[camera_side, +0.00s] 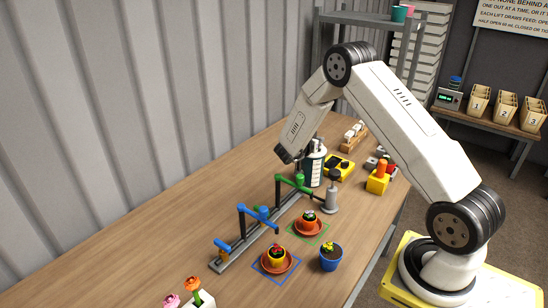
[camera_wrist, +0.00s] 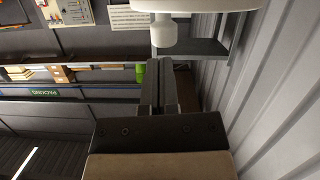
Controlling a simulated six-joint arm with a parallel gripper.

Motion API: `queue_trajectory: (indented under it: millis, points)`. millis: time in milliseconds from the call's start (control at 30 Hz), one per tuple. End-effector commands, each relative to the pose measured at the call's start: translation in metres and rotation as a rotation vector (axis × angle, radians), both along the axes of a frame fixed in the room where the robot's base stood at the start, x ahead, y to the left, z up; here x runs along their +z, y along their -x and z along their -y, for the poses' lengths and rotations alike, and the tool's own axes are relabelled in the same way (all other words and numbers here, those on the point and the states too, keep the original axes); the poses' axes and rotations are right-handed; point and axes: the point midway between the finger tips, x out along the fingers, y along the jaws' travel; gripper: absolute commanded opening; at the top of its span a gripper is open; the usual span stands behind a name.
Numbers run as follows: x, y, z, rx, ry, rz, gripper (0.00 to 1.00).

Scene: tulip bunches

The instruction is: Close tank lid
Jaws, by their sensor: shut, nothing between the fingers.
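A white and dark-teal cylinder (camera_side: 314,168), which looks like the tank, stands on the table just right of my gripper. My arm partly covers its top, so I cannot tell how its lid sits. My gripper (camera_side: 284,155) is the dark end of the arm, left of the cylinder's top and above the table. In the wrist view my gripper (camera_wrist: 160,82) has its dark fingers together with nothing held. A white rounded piece (camera_wrist: 163,30) hangs at the top there; I cannot tell whether it is part of the tank.
Green and blue stands (camera_side: 262,213) on a grey rail lie in front. Potted flowers on saucers (camera_side: 275,264), a blue pot (camera_side: 330,258), a grey bottle (camera_side: 331,196), a yellow device (camera_side: 340,168) and a yellow block (camera_side: 377,182) stand nearby.

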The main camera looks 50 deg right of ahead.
Motion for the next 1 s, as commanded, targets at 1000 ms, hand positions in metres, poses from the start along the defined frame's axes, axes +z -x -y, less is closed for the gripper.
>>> queue_trajectory:
  millis: [1000]
  points:
    - [0.055,-0.002,-0.095,0.001,-0.001,-0.001,0.0]
